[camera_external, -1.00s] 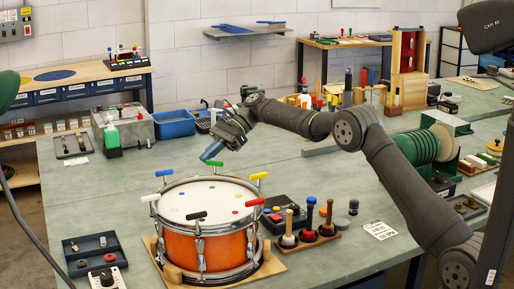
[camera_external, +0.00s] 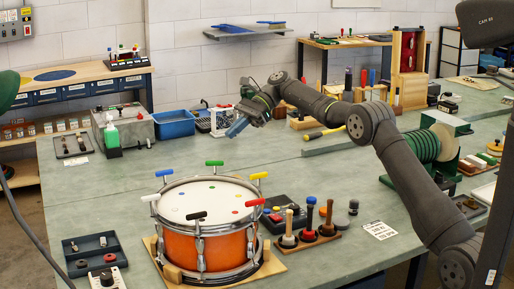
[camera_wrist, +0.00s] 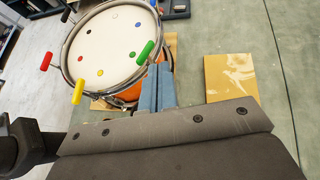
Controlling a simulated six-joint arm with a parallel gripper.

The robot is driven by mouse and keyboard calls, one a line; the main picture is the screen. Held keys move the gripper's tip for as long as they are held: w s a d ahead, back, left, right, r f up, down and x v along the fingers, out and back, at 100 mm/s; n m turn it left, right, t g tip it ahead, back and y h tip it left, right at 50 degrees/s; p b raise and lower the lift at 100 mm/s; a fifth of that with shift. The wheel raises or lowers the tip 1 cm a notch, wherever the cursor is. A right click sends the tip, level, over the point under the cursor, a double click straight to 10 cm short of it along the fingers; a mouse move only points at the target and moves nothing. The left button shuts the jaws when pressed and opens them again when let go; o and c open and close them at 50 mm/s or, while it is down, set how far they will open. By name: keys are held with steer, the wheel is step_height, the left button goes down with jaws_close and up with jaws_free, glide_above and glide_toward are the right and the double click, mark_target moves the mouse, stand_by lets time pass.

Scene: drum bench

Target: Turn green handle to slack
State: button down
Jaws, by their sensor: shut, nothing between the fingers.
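The orange drum (camera_external: 195,245) stands on a wooden base, with coloured T-handles around its rim. The green handle (camera_external: 214,163) sits at the far side of the rim, its bar lying roughly level. In the wrist view the green handle (camera_wrist: 146,52) is at the near right rim, just beyond the fingertips in the picture. My gripper (camera_external: 236,128) is above and behind the drum, apart from the green handle. Its blue fingers (camera_wrist: 156,82) are shut together and empty.
Neighbouring handles are blue (camera_external: 165,173) and yellow (camera_external: 257,176). A tan board (camera_wrist: 231,77) lies beside the drum in the wrist view.

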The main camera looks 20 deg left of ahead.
steer(key=v, duration=0.6)
steer(key=c, duration=1.6)
jaws_free()
steer(key=shift+w+r, duration=0.15)
steer(key=shift+w, duration=0.05)
steer(key=shift+o, duration=0.6)
steer(key=shift+s+a+r+m+y, duration=0.1)
steer(key=shift+s+r+m+y, duration=0.5)
steer(key=shift+r+y, duration=0.25)
steer(key=m+t+y, duration=0.5)
steer(key=m, duration=0.1)
glide_toward(218, 161)
steer(key=shift+h, duration=0.25)
steer(key=x, duration=1.1)
steer(key=shift+w+a+r, duration=0.1)
steer(key=shift+a, duration=0.05)
steer(key=shift+c, duration=0.4)
jaws_close()
